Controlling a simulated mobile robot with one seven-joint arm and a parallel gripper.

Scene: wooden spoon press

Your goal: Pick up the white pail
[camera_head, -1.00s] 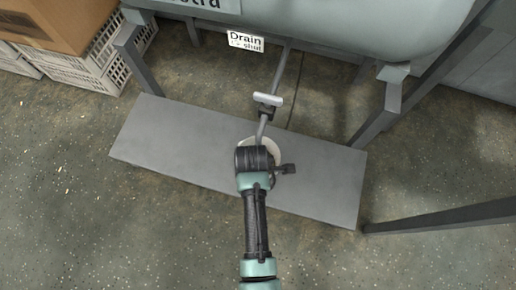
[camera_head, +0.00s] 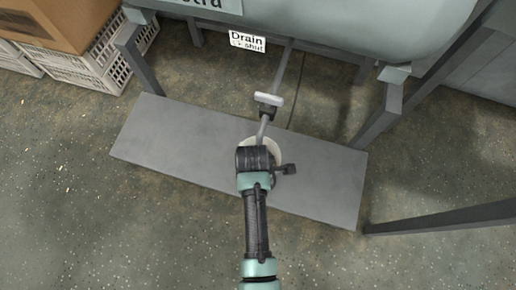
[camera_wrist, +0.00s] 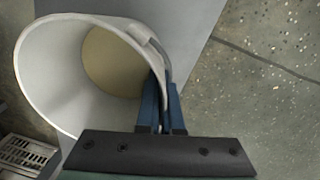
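The white pail (camera_wrist: 62,62) fills the left of the wrist view, its round mouth facing the camera and its inside bottom tan. In the head view only a pale part of its rim (camera_head: 274,148) shows past my wrist, above the grey board. My gripper (camera_wrist: 162,95) has its two blue fingers close on either side of the pail's right wall, one inside the mouth and one outside, pinching the rim. My arm hides most of the pail in the head view. Whether the pail touches the board cannot be told.
The grey board (camera_head: 185,140) lies low under a pipe with a pale-handled valve (camera_head: 268,99) and a sign reading "Drain" (camera_head: 247,41). The large tank (camera_head: 350,25) stands on metal legs. White crates (camera_head: 95,68) and a cardboard box (camera_head: 70,22) are at upper left. The front floor is open.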

